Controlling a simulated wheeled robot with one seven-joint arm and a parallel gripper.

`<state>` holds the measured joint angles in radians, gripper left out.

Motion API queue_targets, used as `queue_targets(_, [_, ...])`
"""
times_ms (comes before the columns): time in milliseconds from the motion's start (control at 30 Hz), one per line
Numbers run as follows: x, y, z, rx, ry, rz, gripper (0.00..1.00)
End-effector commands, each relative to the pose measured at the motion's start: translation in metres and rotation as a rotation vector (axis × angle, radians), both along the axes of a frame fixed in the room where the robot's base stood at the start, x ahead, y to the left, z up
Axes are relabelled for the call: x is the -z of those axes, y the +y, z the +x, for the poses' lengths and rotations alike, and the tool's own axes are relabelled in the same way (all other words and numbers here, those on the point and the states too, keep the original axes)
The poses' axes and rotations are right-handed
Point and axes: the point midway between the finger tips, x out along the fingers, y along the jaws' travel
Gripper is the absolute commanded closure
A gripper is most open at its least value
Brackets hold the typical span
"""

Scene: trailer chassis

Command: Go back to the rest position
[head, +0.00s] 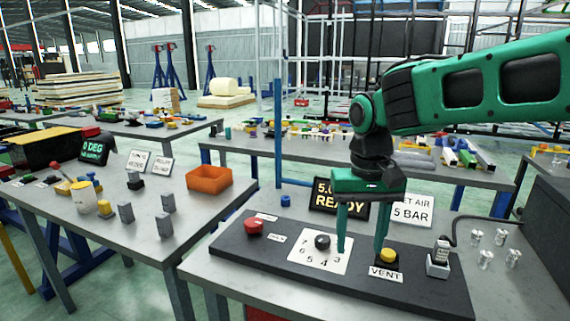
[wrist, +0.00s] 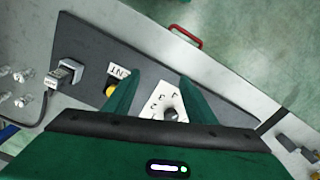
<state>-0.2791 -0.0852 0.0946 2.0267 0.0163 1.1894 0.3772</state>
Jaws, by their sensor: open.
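My green gripper (head: 362,238) hangs from my arm over the dark panel (head: 230,246) on the near table, fingers pointing down. The fingers are apart with nothing between them. In the head view they come down between the black knob (head: 322,242) on its numbered white plate and the yellow button (head: 387,256) by the VENT label. In the wrist view the fingers (wrist: 155,95) also show apart, with the knob (wrist: 171,115) near one finger and the yellow button (wrist: 110,90) partly hidden by the other. I cannot tell whether a fingertip touches the panel.
A red button (head: 254,227) is on the panel's left, and a grey fitting (head: 438,262) with a hose on its right. Two signs (head: 411,211) stand behind my gripper. Several clear parts (head: 486,260) stand at right. An orange bin (head: 208,179) is on the left table.

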Motion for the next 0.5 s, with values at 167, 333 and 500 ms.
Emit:
queue_targets(167, [0.004, -0.042, -0.013, 0.06, -0.004, -0.007, 0.49])
queue_targets(333, [0.013, -0.095, -0.034, 0.146, -0.007, -0.014, 0.49])
queue_targets(500, [0.031, -0.169, -0.082, 0.284, -0.004, -0.016, 0.49])
